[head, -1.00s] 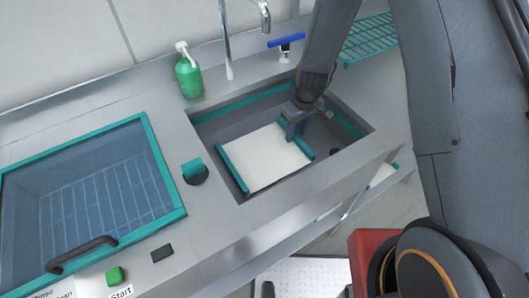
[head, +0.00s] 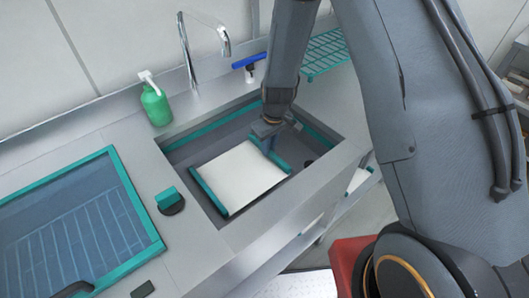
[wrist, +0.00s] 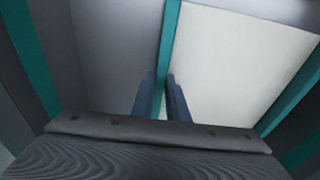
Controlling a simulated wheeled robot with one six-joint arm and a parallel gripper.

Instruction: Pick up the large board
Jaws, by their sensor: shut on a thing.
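The large board (head: 240,178) is a white panel with teal strips along two opposite edges. It lies within the sink basin (head: 190,150); I cannot tell whether it touches the bottom. My gripper (head: 268,143) reaches down into the sink at the board's back right edge and is shut on its teal strip. In the wrist view, the two fingers of my gripper (wrist: 161,92) stand on either side of the strip, with the white face of the board (wrist: 235,65) to the right. The fingertips are partly hidden in the head view.
A green soap bottle (head: 156,103) and a tall tap (head: 188,55) stand behind the sink. A blue-handled tool (head: 249,62) and a teal rack (head: 325,53) are at the back right. A teal-framed glass lid (head: 85,225) and a teal knob (head: 168,198) are at left.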

